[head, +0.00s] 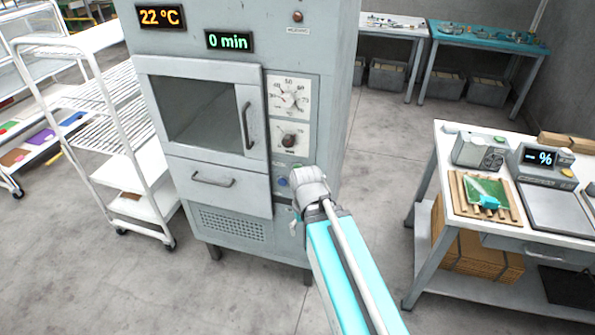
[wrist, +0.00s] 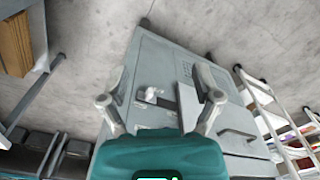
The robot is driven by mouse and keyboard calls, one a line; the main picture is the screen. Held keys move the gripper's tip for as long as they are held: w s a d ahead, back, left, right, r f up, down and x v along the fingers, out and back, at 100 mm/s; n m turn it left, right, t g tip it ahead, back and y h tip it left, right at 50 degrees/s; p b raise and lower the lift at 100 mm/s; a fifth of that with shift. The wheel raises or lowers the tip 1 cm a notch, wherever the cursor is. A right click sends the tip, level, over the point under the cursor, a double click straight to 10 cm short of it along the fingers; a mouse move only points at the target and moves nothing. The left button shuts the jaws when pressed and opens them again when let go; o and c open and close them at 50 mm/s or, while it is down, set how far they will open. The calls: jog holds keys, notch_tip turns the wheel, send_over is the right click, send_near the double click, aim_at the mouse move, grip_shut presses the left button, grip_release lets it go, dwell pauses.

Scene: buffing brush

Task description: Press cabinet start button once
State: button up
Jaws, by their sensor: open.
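The grey cabinet (head: 232,150) stands upright in the head view, with a window door, a drawer and a control panel (head: 290,105) with two dials. My gripper hides part of the lower panel, so other buttons there are partly covered. In the wrist view the cabinet front (wrist: 165,75) appears tilted, beyond the open, empty fingers of my gripper (wrist: 160,72). I cannot tell which control is the start button, or whether the gripper touches the panel.
The displays read 22 °C (head: 160,17) and 0 min (head: 229,41). A white wire rack cart (head: 110,125) stands left of the cabinet. A white table (head: 450,205) with a scale (head: 560,205) stands at right. Bare floor lies between table and cabinet.

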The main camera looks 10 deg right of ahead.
grip_shut()
dwell(1.4)
